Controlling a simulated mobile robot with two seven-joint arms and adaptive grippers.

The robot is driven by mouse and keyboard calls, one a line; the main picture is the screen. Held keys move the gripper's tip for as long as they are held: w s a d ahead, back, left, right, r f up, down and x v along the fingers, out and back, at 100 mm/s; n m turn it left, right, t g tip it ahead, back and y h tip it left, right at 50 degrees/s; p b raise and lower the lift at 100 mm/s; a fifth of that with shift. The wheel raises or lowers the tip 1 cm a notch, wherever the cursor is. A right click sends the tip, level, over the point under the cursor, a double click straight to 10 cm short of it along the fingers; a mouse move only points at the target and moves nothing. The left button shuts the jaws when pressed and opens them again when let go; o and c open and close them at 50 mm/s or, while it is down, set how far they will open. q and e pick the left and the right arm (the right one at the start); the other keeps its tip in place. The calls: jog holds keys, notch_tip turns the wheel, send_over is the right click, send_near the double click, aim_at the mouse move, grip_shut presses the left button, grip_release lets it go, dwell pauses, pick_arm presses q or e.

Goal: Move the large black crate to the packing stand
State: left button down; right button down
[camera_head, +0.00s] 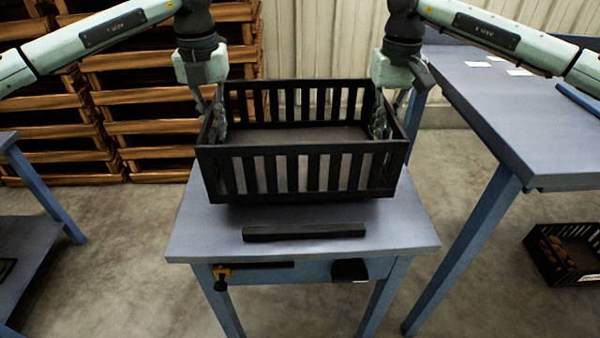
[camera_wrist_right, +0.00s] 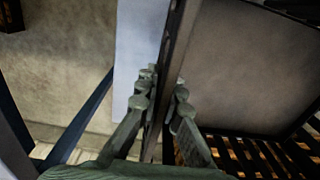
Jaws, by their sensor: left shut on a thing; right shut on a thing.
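The large black crate (camera_head: 298,193) has slatted sides and looks empty inside. It is level at the small grey-topped stand (camera_head: 215,238); I cannot tell whether it rests on the top or hangs just above it. My left gripper (camera_head: 219,125) is shut on the crate's left side wall. My right gripper (camera_head: 379,118) is shut on the right side wall. In the right wrist view, the fingers of my right gripper (camera_wrist_right: 160,105) sit on both sides of the crate's wall (camera_wrist_right: 178,50). Which table is the packing stand is not marked.
A black bar (camera_head: 304,231) lies on the stand's front part. A larger blue-grey table (camera_head: 545,130) stands at the right, with papers on it. A smaller black crate with potatoes (camera_head: 545,265) is on the floor at right. Wooden pallets (camera_head: 150,105) are stacked behind. Another table (camera_head: 25,240) is at left.

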aim_at(218, 142)
pick_arm(q)
jog(key=shift+a+f, duration=0.1)
jog(key=shift+a, duration=0.05)
pick_arm(e)
jog(key=shift+d, duration=0.15)
